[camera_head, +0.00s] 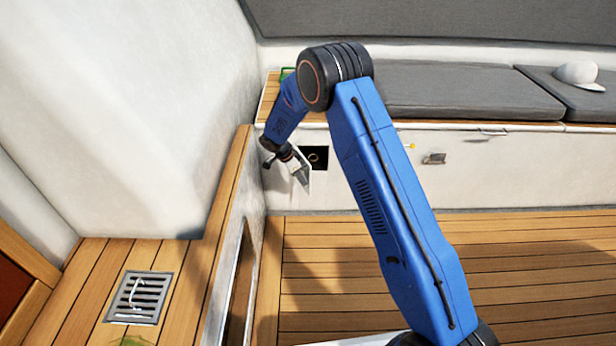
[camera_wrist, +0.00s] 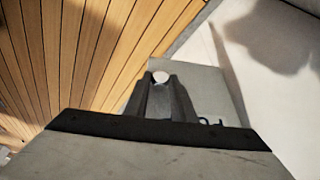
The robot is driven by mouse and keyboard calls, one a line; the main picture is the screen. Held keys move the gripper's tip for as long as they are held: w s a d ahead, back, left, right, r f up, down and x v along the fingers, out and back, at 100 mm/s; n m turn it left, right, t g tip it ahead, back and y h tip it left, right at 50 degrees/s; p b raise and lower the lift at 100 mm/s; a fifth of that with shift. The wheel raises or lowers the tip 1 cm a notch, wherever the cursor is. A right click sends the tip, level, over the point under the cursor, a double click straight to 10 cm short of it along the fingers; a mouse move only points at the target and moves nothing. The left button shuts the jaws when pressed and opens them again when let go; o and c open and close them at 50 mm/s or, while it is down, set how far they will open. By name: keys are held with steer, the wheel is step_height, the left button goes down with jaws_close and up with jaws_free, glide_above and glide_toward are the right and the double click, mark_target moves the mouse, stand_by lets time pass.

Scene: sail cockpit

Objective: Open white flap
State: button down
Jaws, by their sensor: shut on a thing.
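The white flap (camera_head: 302,174) stands swung out from the front wall of the bench, beside a dark square opening (camera_head: 318,153). A ring-like thing shows inside the opening. My gripper (camera_head: 291,160) is at the flap, small and partly hidden by its own wrist in the head view. In the wrist view the fingers of my gripper (camera_wrist: 163,84) are closed together on a round pale knob (camera_wrist: 161,76). The flap (camera_wrist: 212,80) spreads behind the fingers as a pale grey panel.
A bench with grey cushions (camera_head: 455,92) runs along the back; a white cap (camera_head: 578,74) lies on it at right. A metal latch (camera_head: 434,158) is on the bench front. A grate (camera_head: 140,297) lies at left, beside a wood-topped low wall (camera_head: 228,190). The plank floor (camera_head: 530,255) is clear.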

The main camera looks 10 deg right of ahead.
steer(key=shift+a+m+g, duration=0.4)
steer(key=shift+a+m, duration=0.7)
steer(key=shift+a, duration=0.2)
steer(key=c, duration=1.5)
jaws_free()
steer(key=shift+r, duration=0.1)
step_height(320, 180, up, 10)
steer(key=shift+f, duration=0.1)
